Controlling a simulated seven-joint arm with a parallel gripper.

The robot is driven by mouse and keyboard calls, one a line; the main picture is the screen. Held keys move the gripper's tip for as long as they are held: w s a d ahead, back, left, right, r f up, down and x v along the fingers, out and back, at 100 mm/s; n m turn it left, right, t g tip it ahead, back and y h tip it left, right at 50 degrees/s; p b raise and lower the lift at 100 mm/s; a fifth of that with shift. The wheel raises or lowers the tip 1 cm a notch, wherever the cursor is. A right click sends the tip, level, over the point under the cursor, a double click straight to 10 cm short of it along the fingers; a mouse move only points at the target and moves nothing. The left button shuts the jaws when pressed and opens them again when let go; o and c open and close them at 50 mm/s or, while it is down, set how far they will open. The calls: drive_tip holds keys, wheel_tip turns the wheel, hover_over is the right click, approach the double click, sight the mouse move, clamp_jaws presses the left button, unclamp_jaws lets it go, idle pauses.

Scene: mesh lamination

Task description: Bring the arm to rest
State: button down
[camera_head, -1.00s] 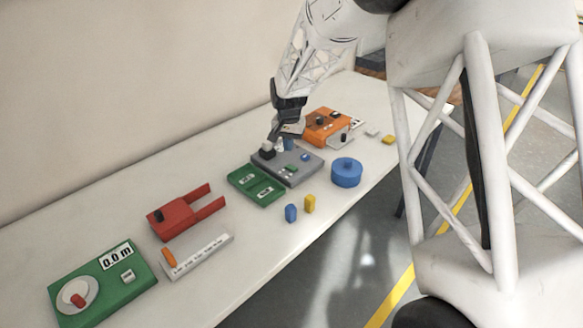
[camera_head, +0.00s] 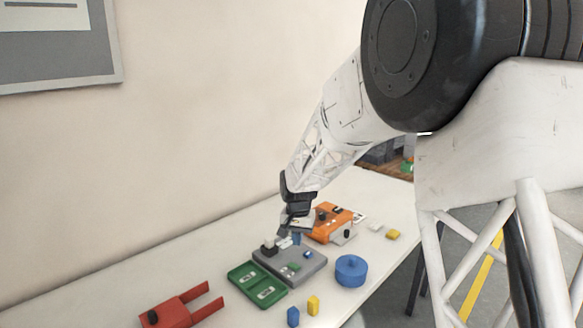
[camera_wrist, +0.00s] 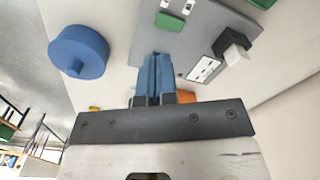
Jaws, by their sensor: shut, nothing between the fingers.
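My gripper (camera_head: 296,240) is shut and empty, pointing down above the back edge of the grey device (camera_head: 306,266) on the white table (camera_head: 236,322). In the wrist view its two blue fingers (camera_wrist: 157,62) lie together in front of the grey device (camera_wrist: 203,28). I see a gap below the fingertips only poorly, so I cannot tell their exact height. The arm reaches down and left from the right of the head view.
An orange device (camera_head: 330,222) stands right behind the gripper. A blue round part (camera_head: 350,271), green tray (camera_head: 256,284), red forked part (camera_head: 178,312), small blue block (camera_head: 293,317) and yellow blocks (camera_head: 313,305) lie around it. A wall rises behind the table.

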drive_tip(key=s+d+r, duration=0.4)
drive_tip(key=s, duration=0.3)
drive_tip(key=s+d+r+n+t, duration=0.1)
drive_tip(key=s+d+r, duration=0.2)
drive_tip(key=s+r, duration=0.35)
drive_tip(key=s+d+r, duration=0.3)
drive_tip(key=s+d, duration=0.1)
drive_tip(key=s, duration=0.5)
drive_tip(key=s+d, duration=0.2)
drive_tip(key=s, duration=0.8)
drive_tip(key=s+d+n+t, duration=0.1)
drive_tip(key=s+d, duration=0.2)
drive_tip(key=s, duration=0.8)
drive_tip(key=shift+s+d+f+n, duration=0.3)
drive_tip(key=shift+f, duration=0.05)
